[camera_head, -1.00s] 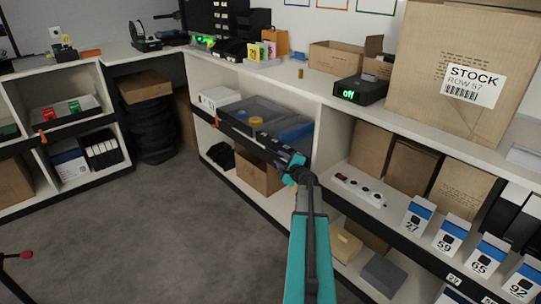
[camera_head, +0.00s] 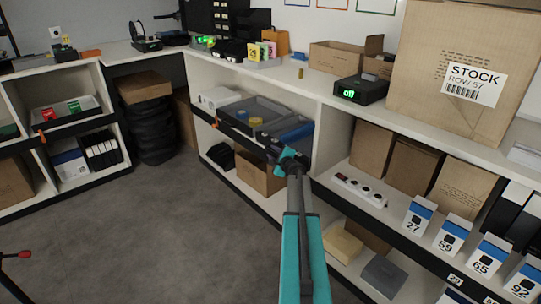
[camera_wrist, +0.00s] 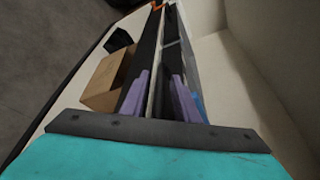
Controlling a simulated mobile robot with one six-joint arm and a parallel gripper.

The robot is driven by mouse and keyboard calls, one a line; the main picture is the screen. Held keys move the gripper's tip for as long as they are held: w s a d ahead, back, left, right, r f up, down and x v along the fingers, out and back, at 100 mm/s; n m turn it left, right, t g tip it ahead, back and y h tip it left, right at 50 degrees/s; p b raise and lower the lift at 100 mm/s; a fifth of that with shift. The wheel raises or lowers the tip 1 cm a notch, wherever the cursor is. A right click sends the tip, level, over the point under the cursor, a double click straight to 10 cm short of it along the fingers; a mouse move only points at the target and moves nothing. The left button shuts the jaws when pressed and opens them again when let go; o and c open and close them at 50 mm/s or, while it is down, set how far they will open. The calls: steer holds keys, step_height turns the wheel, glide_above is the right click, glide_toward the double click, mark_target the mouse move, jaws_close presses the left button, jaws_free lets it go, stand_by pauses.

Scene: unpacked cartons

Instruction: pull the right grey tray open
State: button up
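A dark grey tray (camera_head: 241,106) stands on the middle shelf of the right unit, with a yellow round item (camera_head: 256,121) and blue items (camera_head: 298,130) at its right end. A black front strip (camera_head: 236,132) runs below it, with an orange tag (camera_head: 215,122) toward its left end. My gripper (camera_head: 274,148) is at the strip's right part. In the wrist view its two purple fingers (camera_wrist: 160,88) stand apart, on either side of a dark and pale edge. I see no firm contact there. A second grey tray (camera_head: 62,118) with red and green items sits in the left unit.
A cardboard box (camera_head: 262,178) stands on the shelf below my gripper. To the right are a white power strip (camera_head: 358,190), brown cartons and numbered boxes (camera_head: 450,232). The grey floor (camera_head: 170,240) in front of the units is clear.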

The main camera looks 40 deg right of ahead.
steer(key=shift+w, duration=0.2)
jaws_close()
